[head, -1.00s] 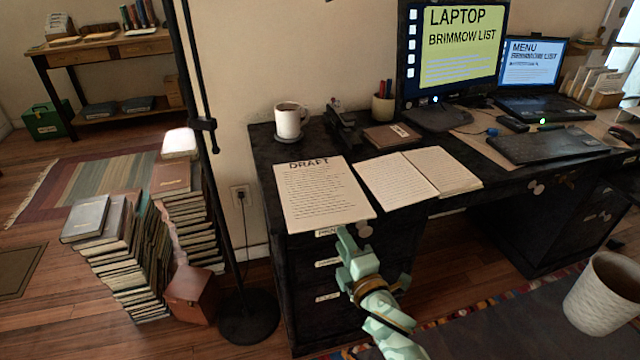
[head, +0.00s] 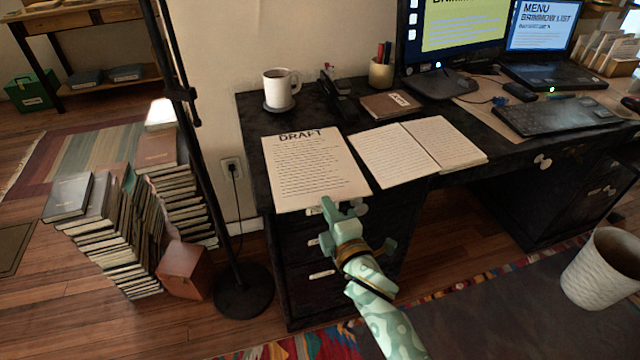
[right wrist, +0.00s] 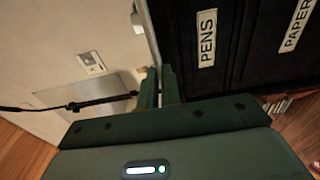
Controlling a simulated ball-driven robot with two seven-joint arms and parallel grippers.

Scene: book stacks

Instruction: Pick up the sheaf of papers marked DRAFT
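The sheaf of papers marked DRAFT (head: 310,168) lies flat on the left part of the dark desk, its heading at the far end. My right gripper (head: 338,206) is at the sheaf's near edge, over the desk's front. In the right wrist view its two green fingers (right wrist: 160,86) stand close together, one on each side of the thin pale edge that runs in between them. They look shut on the sheaf's edge, though the contact itself is hidden. The sheaf still rests on the desktop. My left gripper is not in view.
An open notebook (head: 418,150) lies right beside the sheaf. A mug (head: 278,90) stands behind it, and a brown book (head: 391,104) lies further back. A floor lamp's pole (head: 205,185) and book stacks (head: 115,235) stand left of the desk.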

